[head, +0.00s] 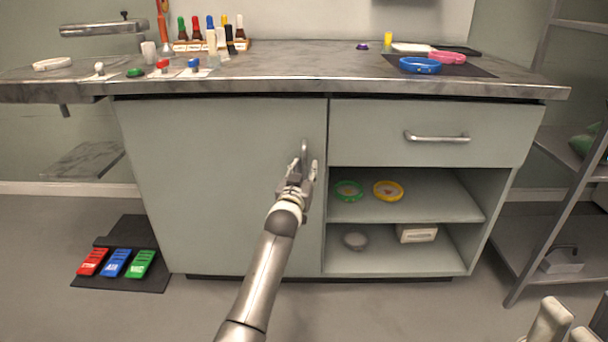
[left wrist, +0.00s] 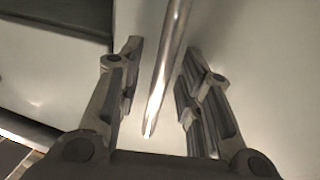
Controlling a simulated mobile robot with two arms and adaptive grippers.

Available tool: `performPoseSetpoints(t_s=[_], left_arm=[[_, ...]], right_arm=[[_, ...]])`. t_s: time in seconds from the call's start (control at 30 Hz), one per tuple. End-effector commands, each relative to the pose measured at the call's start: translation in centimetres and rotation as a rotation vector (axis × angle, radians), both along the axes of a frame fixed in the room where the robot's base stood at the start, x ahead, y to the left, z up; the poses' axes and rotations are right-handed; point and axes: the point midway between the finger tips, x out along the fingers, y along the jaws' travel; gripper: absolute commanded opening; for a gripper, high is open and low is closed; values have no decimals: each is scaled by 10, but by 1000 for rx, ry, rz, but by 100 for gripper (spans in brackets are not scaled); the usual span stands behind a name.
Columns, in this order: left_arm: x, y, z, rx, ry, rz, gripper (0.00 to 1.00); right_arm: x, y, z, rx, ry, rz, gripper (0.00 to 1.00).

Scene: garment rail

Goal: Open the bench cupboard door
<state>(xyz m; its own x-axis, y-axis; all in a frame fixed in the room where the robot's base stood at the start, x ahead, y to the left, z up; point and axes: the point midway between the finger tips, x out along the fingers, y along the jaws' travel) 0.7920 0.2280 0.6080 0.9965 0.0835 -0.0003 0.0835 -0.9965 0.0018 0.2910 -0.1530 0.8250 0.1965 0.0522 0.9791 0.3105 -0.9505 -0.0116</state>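The bench cupboard door (head: 215,180) is a plain grey-green panel on the left half of the bench, and it is shut. Its metal bar handle (head: 304,150) stands upright near the door's right edge. My left gripper (head: 305,170) is at the handle's lower part. In the left wrist view the handle (left wrist: 168,70) runs between the two open fingers (left wrist: 157,85), with a gap showing on both sides. My right gripper (head: 565,325) shows only in part at the bottom right corner of the head view, and its opening is unclear.
A drawer (head: 380,130) with a bar handle and open shelves (head: 440,200) holding rings and small items are right of the door. Red, blue and green pedals (head: 116,263) lie on a floor mat at the left. A metal rack (head: 555,190) stands at the right.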

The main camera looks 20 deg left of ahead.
Motion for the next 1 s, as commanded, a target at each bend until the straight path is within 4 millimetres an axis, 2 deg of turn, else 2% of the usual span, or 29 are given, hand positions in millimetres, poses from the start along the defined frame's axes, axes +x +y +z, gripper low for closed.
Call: performPoseSetpoints(t_s=[0.17, 0.43, 1.0], left_arm=[[0, 0, 0, 0, 0, 0, 34], [0, 0, 0, 0, 0, 0, 0], [-4, 0, 1, 2, 1, -7, 0]], right_arm=[[0, 0, 0, 0, 1, 0, 40], [0, 0, 0, 0, 1, 0, 40], [0, 0, 5, 0, 1, 0, 40]])
